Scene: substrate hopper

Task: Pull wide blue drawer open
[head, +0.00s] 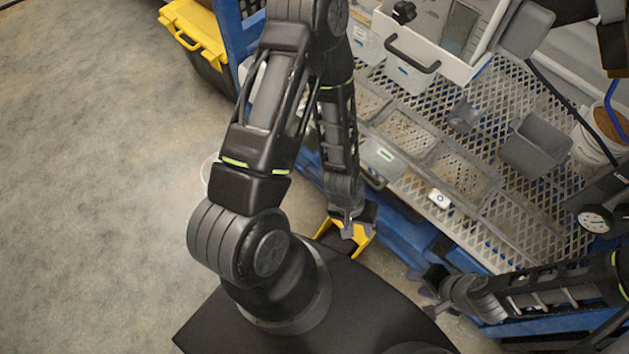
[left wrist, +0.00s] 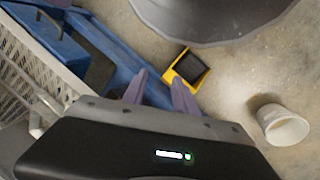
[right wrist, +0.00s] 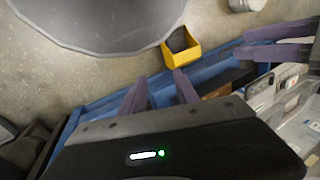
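Blue framework (head: 400,238), where the wide blue drawer is, runs along the lower front of the mesh-topped bench. Blue panels also show in the left wrist view (left wrist: 122,62) and the right wrist view (right wrist: 160,82).
A small yellow bin (left wrist: 170,76) sits on the floor close to the bench front. A white cup (left wrist: 285,127) stands on the floor. Grey bins and a mesh top (head: 500,95) are above the blue frame. A yellow-lidded crate (head: 190,35) stands at upper left.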

